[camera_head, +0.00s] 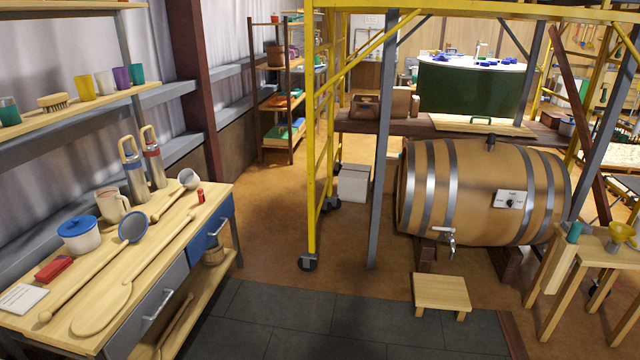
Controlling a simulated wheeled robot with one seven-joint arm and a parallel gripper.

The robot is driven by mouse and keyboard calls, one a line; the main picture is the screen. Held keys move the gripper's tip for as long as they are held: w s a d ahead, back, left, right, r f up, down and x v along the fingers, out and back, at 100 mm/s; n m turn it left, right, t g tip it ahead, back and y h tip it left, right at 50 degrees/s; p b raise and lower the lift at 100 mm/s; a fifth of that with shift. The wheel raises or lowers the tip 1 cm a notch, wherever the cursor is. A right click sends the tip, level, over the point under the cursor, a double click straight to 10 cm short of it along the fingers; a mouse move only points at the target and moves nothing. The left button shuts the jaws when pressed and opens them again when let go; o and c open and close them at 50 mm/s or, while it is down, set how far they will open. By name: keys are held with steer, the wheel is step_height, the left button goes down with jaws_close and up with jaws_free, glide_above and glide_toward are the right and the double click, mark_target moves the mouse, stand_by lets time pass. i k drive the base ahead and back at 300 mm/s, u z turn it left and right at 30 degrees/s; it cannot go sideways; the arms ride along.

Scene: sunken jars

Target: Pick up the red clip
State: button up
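Two small red things lie on the wooden workbench (160,245) at the left. One is a small upright red piece (201,196) near the far right corner of the top, beside a ladle's cup. The other is a flatter, blocky red item (54,268) near the left end, behind a white card. I cannot tell for sure which is the red clip; both are too small for detail. My gripper is not in view.
Around them stand a white pot with blue lid (79,234), a mug (112,204), two flasks (133,170), long ladles and a paddle (102,309). A big barrel (480,190), a low stool (441,293) and yellow scaffolding (311,150) stand right. Dark floor mats (330,320) are clear.

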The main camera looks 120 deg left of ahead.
mark_target(200, 191)
steer(key=u, duration=4.75)
steer(key=i, duration=1.5)
